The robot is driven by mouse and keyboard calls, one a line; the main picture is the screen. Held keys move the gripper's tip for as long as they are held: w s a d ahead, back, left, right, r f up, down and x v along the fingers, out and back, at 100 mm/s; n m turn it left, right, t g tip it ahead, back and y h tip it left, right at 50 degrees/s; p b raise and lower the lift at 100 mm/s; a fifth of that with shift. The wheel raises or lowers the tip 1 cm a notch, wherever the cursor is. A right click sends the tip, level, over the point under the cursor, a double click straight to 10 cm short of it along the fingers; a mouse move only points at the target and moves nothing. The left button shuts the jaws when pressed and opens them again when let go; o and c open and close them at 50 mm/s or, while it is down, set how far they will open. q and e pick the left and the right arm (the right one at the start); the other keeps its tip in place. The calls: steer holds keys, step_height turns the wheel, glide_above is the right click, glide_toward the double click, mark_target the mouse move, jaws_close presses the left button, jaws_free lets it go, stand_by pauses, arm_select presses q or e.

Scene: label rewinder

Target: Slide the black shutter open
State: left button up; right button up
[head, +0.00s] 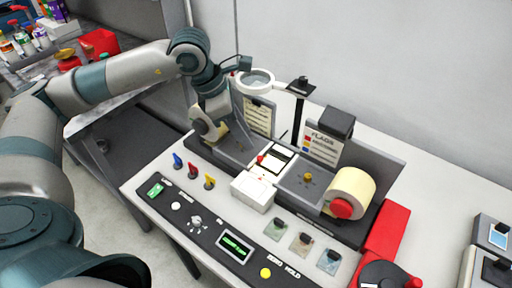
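A small black panel in a white frame (283,153) sits in the middle of the label rewinder (237,150); it looks like the black shutter, though it is too small to tell how far open it is. A red knob (261,159) is beside it. My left gripper (210,122) points down at the left end of the rewinder, by a cream roll (207,132), to the left of the panel and apart from it. Its fingers are too hidden and small to tell open from shut. My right gripper is not in view.
A ring magnifier (257,81) on a black post (299,104) stands behind the panel. A white box (253,190) is in front. A large label roll (350,190) is at right. Levers (192,171), a display (235,246) and several clear-covered buttons (302,243) line the front.

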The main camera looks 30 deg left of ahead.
mark_target(259, 157)
arm_select(q)
steer(key=p+x, duration=0.2)
steer(key=x, duration=0.6)
steer(key=shift+f, duration=0.15)
jaws_close()
